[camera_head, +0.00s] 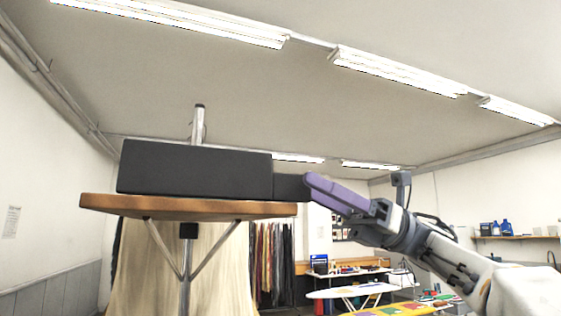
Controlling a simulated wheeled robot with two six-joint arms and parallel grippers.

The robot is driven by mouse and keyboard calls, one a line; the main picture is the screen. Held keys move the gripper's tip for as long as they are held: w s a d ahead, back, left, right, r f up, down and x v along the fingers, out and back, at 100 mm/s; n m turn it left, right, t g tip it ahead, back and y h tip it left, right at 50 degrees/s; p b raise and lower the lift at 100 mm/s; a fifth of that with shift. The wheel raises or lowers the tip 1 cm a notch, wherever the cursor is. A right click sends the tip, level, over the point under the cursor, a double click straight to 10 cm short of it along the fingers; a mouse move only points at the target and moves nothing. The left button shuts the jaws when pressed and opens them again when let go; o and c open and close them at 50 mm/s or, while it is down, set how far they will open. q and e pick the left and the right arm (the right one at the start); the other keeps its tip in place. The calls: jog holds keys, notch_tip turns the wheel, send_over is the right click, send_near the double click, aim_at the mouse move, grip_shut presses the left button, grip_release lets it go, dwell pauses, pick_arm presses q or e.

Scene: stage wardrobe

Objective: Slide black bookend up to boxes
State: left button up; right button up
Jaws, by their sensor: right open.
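A long black block (195,168), probably the boxes, lies on a wooden shelf (188,206) held up by a metal stand. I see it from a low angle, so I cannot tell whether it is one box or several in line. A smaller, lower black block (289,187), probably the bookend, is at its right end near the shelf's right edge. No gap shows between the two. My right gripper (309,186) has purple fingers. It is open, with its tips at the right side of the small block. Whether they touch it is unclear. My left gripper is out of view.
A metal pole (198,125) rises behind the long block. A pale curtain (220,270) hangs below the shelf. Hanging clothes (272,262), an ironing board (352,291) and tables stand farther back. Above the shelf is free.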

aim_at(281, 173)
jog(key=p+x, duration=0.1)
jog(key=x, duration=0.3)
jog(key=shift+a+r, duration=0.1)
jog(key=shift+r, duration=0.1)
jog(key=shift+s+a+p, duration=0.15)
jog(key=shift+a+p, duration=0.2)
jog(key=shift+a, duration=0.1)
grip_shut()
dwell(0.9)
